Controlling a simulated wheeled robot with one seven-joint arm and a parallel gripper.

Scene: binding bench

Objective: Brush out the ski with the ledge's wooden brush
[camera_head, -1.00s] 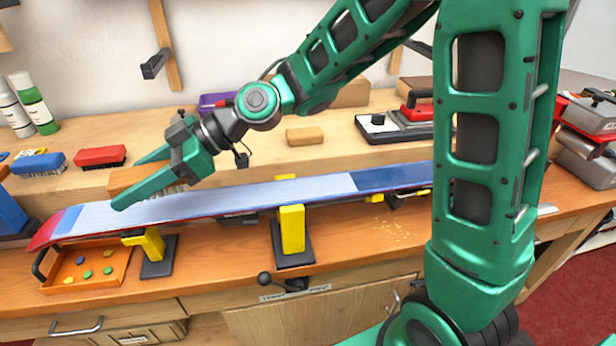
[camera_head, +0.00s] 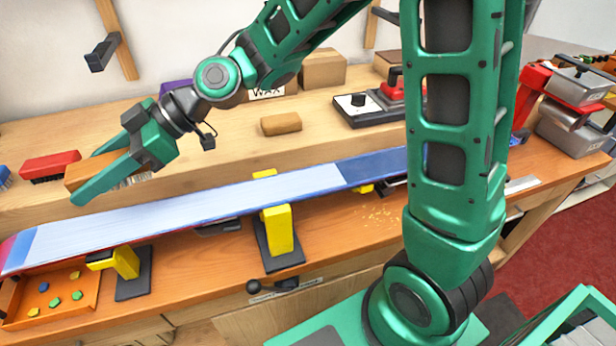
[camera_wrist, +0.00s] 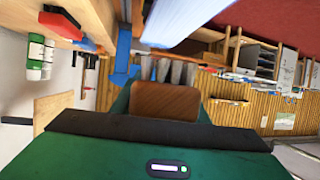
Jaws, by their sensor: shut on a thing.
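The ski (camera_head: 190,208) lies base up along the bench, pale blue-white over most of its length with a darker blue stretch at the right. My gripper (camera_head: 88,180) is shut on the wooden brush (camera_head: 92,168), above the ski's left part near its far edge. Pale bristles show below the fingers and look clear of the ski; the exact gap is hard to tell. In the wrist view the brush's brown block (camera_wrist: 165,101) sits between the fingers, with the pale ski (camera_wrist: 178,18) beyond it.
Yellow-topped supports (camera_head: 277,229) hold the ski. An orange tray (camera_head: 55,300) with small coloured pieces sits at front left. On the ledge are a red brush (camera_head: 50,165), a tan block (camera_head: 281,124) and an iron on a dark base (camera_head: 365,108).

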